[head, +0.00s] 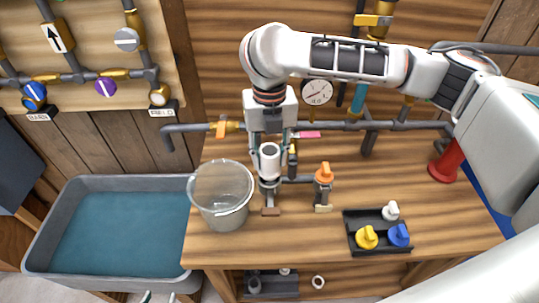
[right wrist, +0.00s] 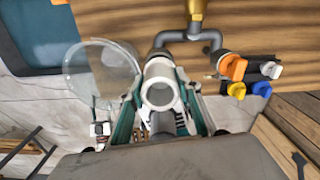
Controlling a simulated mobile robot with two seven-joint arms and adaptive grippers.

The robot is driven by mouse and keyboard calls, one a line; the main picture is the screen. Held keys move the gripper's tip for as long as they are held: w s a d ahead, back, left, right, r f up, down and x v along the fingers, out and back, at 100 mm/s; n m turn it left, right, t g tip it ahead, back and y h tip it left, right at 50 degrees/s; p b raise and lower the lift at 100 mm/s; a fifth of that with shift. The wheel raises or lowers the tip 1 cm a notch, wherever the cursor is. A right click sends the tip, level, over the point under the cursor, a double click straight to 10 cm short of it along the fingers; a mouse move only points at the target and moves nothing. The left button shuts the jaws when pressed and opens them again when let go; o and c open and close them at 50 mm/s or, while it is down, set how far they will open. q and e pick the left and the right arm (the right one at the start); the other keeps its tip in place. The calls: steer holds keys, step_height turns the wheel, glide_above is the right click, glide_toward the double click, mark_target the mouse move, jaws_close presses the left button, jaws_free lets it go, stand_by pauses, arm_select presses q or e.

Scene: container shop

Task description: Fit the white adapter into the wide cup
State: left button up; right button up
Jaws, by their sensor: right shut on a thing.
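The white adapter (head: 269,160) is a short hollow tube, held upright between the fingers of my right gripper (head: 270,170). In the right wrist view its open round end (right wrist: 160,92) faces the camera.
A pipe with an orange-handled valve (head: 324,173) stands on the bench (head: 300,235) right of the adapter. A black tray (head: 372,249) holds yellow, blue and white knobs. A grey basin (head: 60,258) is at the left. A gauge (head: 317,92) is behind.

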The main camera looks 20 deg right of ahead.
steer(key=shift+f, duration=1.4)
stand_by(1.5)
steer(key=o, duration=1.2)
step_height(320, 180, up, 12)
